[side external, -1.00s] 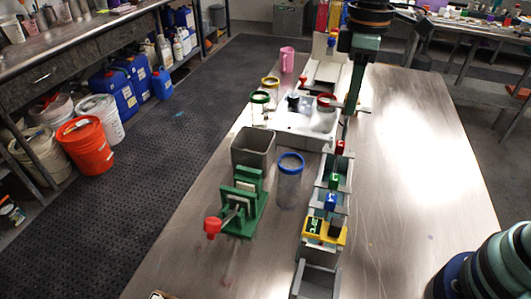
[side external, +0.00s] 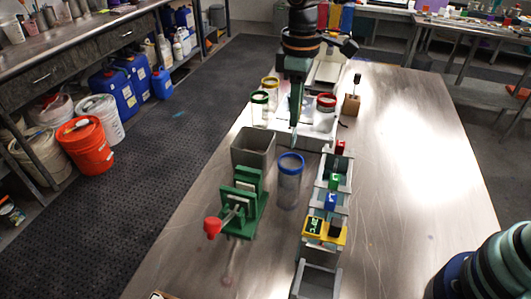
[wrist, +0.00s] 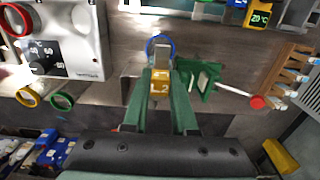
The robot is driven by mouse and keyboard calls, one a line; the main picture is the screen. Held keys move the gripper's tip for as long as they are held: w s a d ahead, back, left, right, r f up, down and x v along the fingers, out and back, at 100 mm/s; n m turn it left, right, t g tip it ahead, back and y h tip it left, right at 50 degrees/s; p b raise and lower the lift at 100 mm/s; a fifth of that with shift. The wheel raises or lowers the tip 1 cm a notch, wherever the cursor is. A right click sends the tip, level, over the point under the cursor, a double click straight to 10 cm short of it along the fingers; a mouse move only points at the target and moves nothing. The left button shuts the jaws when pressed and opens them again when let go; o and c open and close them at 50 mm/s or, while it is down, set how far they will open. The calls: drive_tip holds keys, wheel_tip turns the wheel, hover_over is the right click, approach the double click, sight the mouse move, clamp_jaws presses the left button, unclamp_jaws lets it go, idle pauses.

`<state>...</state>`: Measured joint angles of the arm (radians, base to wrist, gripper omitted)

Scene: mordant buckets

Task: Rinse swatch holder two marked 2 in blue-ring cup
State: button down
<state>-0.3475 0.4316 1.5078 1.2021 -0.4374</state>
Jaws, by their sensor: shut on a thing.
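The blue-ring cup (side external: 290,180) is a clear cup with a blue rim, upright on the steel table between the grey bin and the row of trays. Its blue ring (wrist: 160,37) also shows in the wrist view, just beyond my fingertips. My gripper (wrist: 160,88) is shut on a yellow swatch holder (wrist: 160,82) marked 2, with a grey-beige upper part. In the side view my gripper (side external: 295,140) points down behind the blue-ring cup, apart from it in the picture. I cannot make out the holder there.
A grey bin (side external: 253,149) and green press (side external: 243,203) stand left of the cup. Trays with coloured tags (side external: 330,203) run along its right. Green-ring (side external: 259,110), yellow-ring (side external: 270,82) and red-ring (side external: 326,101) cups stand farther back. The table's right side is clear.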

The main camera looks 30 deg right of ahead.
drive_tip(key=shift+f, duration=0.1)
idle(0.3)
drive_tip(key=shift+f, duration=5.55)
drive_tip(key=shift+r, duration=0.15)
drive_tip(key=shift+r, duration=0.25)
drive_tip(key=shift+f, duration=0.1)
drive_tip(key=shift+f, duration=0.3)
drive_tip(key=shift+r, duration=0.2)
drive_tip(key=shift+r, duration=0.2)
drive_tip(key=shift+f, duration=0.15)
